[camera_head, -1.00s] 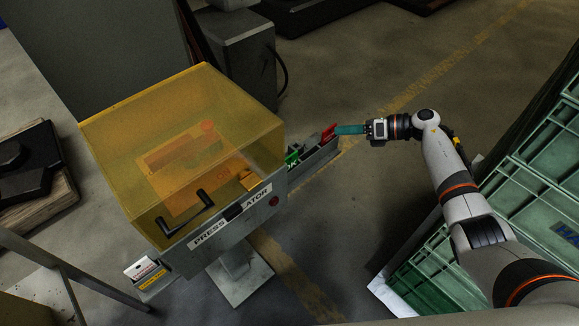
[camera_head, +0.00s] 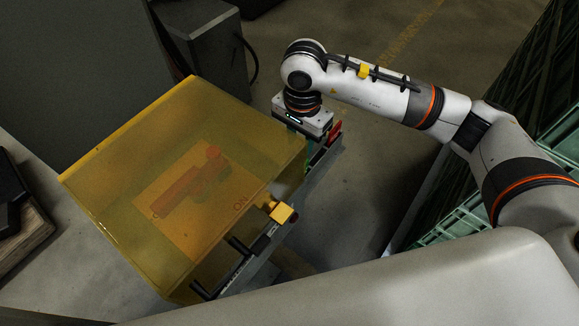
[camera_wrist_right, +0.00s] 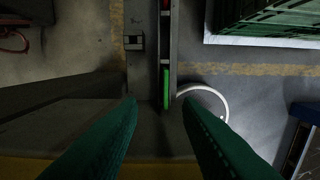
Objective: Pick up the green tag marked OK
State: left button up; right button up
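The green tag (camera_wrist_right: 166,88) shows edge-on in the right wrist view, standing upright in a narrow grey rack (camera_wrist_right: 174,50); its OK marking cannot be read from here. In the head view the tag is hidden behind my right wrist. My right gripper (camera_wrist_right: 158,101) points down over the rack beside the press. Its two teal fingers are apart, one on each side of the tag's line, with nothing between them. The tag appears beyond the fingertips. My left gripper is in neither current view.
A press with an amber see-through guard (camera_head: 120,165) stands close left of the rack. A red tag (camera_head: 322,152) sits farther along the rack. Green crates (camera_head: 560,125) stand at the right. A pale cable loop (camera_wrist_right: 212,93) lies beside the rack.

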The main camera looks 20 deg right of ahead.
jog(key=f, duration=0.1)
jog(key=f+p, duration=0.1)
jog(key=f, duration=0.3)
jog(key=shift+s+d+p, duration=0.25)
jog(key=shift+s+p, duration=0.05)
jog(key=shift+s, duration=0.05)
jog(key=shift+w+a+f, duration=0.1)
jog(key=shift+f, duration=0.15)
jog(key=f+p, duration=0.2)
jog(key=f, duration=0.2)
jog(key=shift+s+f+p, duration=0.15)
jog(key=shift+s+p, duration=0.05)
jog(key=shift+p, duration=0.1)
jog(key=shift+f, duration=0.3)
jog(key=shift+w+f, duration=0.1)
jog(key=shift+f, duration=0.05)
jog(key=shift+c, duration=0.2)
pick_arm(q)
jog(key=s+r, duration=0.1)
jog(key=s+d+r, duration=0.1)
jog(key=r, duration=0.1)
jog(key=d+r, duration=0.1)
jog(key=shift+s+r, duration=0.3)
jog(key=shift+s, duration=0.1)
pick_arm(e)
grip_shut()
